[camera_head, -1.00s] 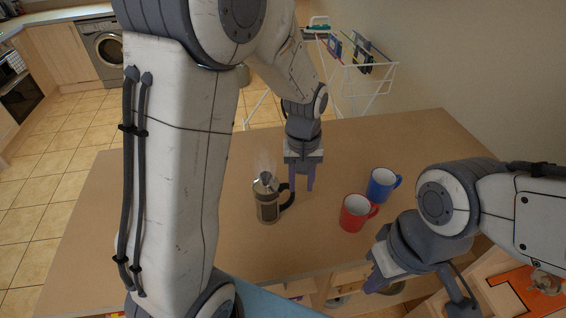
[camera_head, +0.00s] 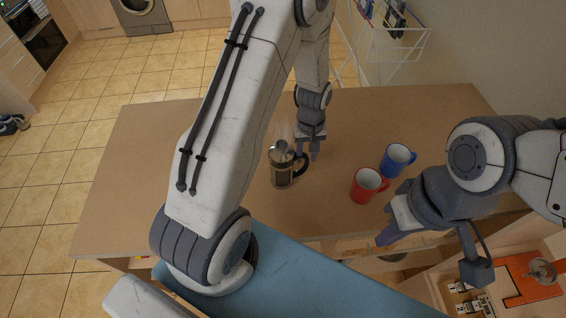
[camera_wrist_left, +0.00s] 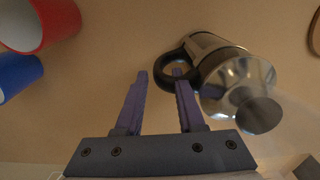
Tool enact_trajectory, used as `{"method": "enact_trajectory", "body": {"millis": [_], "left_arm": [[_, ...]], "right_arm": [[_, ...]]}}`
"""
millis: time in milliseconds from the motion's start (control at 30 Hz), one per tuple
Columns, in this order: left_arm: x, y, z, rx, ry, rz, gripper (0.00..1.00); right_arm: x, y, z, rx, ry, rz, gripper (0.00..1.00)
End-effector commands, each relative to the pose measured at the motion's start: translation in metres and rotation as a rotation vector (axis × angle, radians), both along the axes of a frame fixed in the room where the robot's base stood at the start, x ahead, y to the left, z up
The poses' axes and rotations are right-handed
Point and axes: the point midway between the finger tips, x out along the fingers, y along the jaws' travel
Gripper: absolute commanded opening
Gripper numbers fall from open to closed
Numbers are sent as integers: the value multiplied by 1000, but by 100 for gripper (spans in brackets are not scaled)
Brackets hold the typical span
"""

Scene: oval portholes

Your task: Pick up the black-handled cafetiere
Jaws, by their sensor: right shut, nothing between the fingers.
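The black-handled cafetiere (camera_head: 281,174) stands upright on the brown worktop, with a glass body, metal frame and lid. Its handle points right in the head view. In the left wrist view the cafetiere (camera_wrist_left: 234,82) is at the upper right. My left gripper (camera_head: 314,154) is just right of the handle, fingers apart. In the left wrist view the left gripper (camera_wrist_left: 159,76) has nothing clamped. Its right finger overlaps the handle (camera_wrist_left: 172,62) in the picture; I cannot tell whether they touch. My right gripper (camera_head: 384,236) is shut and empty near the worktop's front edge.
A red mug (camera_head: 366,188) and a blue mug (camera_head: 395,162) stand right of the cafetiere. The worktop (camera_head: 140,160) is clear at the left and back. A white drying rack (camera_head: 385,45) stands behind it. Open shelving lies below the front edge.

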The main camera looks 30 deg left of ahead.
Motion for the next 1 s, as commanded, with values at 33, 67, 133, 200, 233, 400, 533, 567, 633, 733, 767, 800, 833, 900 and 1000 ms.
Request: {"method": "enact_trajectory", "body": {"millis": [33,67,133,200,233,400,533,567,633,733,767,800,833,900,1000], "left_arm": [[-1,0,-5,0,4,0,38],[0,0,-8,0,2,0,38],[0,0,-14,0,2,0,38],[0,0,-17,0,0,-1,38],[0,0,-18,0,0,-1,38],[0,-1,-18,0,-1,-1,38],[0,-1,-18,1,-1,-1,0],[0,-1,-18,1,-1,-1,0],[0,-1,-18,0,0,-1,0],[0,-1,-18,1,-1,-1,0],[0,-1,-18,1,-1,-1,0],[0,-1,-18,0,0,-1,0],[0,-1,-18,0,0,-1,0],[0,-1,-18,0,-1,-1,0],[0,-1,-18,0,-1,-1,0]], "right_arm": [[0,0,4,0,0,1,0],[0,0,5,0,0,1,0],[0,0,6,0,0,1,0],[0,0,6,0,0,1,0],[0,0,6,0,0,1,0],[0,0,6,0,0,1,0],[0,0,6,0,0,1,0],[0,0,6,0,0,1,0],[0,0,6,0,0,1,0],[0,0,6,0,0,1,0],[0,0,6,0,0,1,0],[0,0,6,0,0,1,0],[0,0,6,0,0,1,0],[0,0,6,0,0,1,0],[0,0,6,0,0,1,0]]}}
